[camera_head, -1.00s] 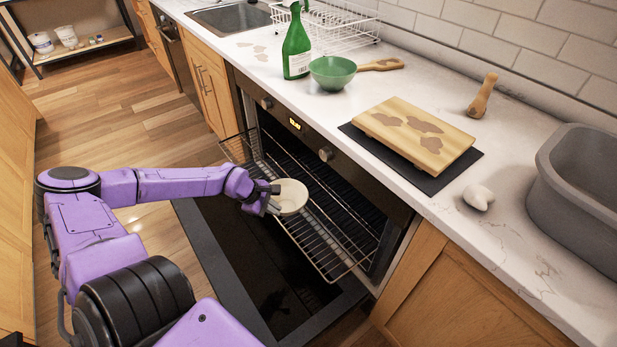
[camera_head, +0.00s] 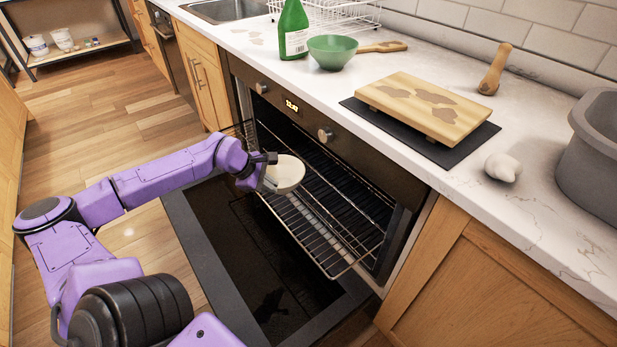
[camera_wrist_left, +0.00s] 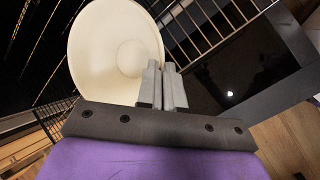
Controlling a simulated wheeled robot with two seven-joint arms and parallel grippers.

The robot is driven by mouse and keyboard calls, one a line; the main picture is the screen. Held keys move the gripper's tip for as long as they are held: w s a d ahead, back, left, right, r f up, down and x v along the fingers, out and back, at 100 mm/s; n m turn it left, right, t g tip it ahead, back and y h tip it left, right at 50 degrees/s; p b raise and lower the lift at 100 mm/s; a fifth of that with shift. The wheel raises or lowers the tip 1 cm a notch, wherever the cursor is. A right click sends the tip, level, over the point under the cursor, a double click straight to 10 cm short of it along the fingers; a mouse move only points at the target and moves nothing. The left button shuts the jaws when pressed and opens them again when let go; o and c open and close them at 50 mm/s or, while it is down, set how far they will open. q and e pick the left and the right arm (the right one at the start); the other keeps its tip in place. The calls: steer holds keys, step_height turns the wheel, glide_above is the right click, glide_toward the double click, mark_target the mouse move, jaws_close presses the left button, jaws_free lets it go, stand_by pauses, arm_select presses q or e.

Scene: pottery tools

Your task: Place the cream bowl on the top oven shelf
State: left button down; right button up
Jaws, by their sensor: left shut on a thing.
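The cream bowl (camera_head: 289,173) is at the open oven front, over the pulled-out top oven shelf (camera_head: 318,237). My left gripper (camera_head: 270,172) is shut on the bowl's near-left rim. In the left wrist view the bowl (camera_wrist_left: 108,50) fills the upper left, with its inside facing the camera. The gripper's fingers (camera_wrist_left: 163,82) are close together at its rim there. I cannot tell whether the bowl touches the rack's wires. The right gripper is not in view.
The oven door (camera_head: 235,270) is folded down below the rack. The counter above holds a green bowl (camera_head: 331,52), a green bottle (camera_head: 293,30), a wooden board (camera_head: 425,108), a white lump (camera_head: 503,168) and a grey tub (camera_head: 592,155). The wooden floor at left is clear.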

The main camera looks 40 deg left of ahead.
arm_select(q)
steer(key=w+d+f+b, duration=0.1)
steer(key=w, duration=0.3)
steer(key=w+d+f+b, duration=0.1)
steer(key=w+d, duration=0.1)
steer(key=w, duration=0.2)
steer(key=w+d+b, duration=0.1)
steer(key=w+d, duration=0.1)
steer(key=w, duration=0.2)
steer(key=shift+f, duration=0.8)
steer(key=shift+b, duration=0.3)
steer(key=shift+f, duration=0.15)
steer(key=c, duration=1.3)
jaws_free()
